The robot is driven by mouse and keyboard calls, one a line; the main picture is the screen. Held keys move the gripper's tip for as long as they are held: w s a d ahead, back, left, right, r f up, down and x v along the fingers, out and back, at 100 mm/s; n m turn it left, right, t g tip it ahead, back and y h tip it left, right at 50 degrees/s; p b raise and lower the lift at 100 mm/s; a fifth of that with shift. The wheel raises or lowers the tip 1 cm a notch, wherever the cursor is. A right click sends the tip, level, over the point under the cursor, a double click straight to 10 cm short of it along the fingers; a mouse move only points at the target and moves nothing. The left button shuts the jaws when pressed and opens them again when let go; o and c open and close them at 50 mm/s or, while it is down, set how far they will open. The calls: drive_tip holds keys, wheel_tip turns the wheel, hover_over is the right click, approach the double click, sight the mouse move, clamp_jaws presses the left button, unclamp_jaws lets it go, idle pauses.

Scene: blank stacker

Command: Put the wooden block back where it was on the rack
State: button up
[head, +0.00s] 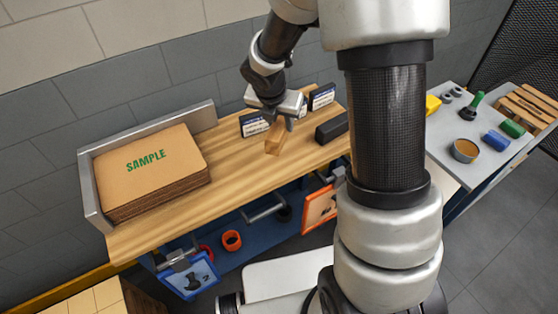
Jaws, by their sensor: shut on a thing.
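My gripper (280,117) is above the wooden bench, right of its middle, pointing down. It is shut on a small wooden block (273,140), which hangs tilted below the fingers. I cannot tell whether the block touches the bench top. Dark boxes with white labels stand just behind it, partly hidden by the gripper. A slatted wooden rack (527,104) lies on the grey table at the far right; I cannot tell whether it is the task's rack.
A stack of brown sheets marked SAMPLE (150,165) sits against a metal corner guide (92,190) on the left. A black block (331,127) lies right of my gripper. The grey table (450,135) holds several small items. The bench (225,170) is clear between stack and gripper.

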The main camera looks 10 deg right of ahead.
drive_tip(key=shift+a+f+n, duration=0.15)
drive_tip(key=shift+n, duration=0.25)
wheel_tip(320, 180, down, 10)
drive_tip(key=b, duration=0.3)
drive_tip(key=shift+r, duration=0.2)
drive_tip(key=shift+f+b, duration=0.2)
drive_tip(key=shift+b, duration=0.15)
drive_tip(key=o, duration=1.2)
drive_tip(key=shift+r, duration=0.15)
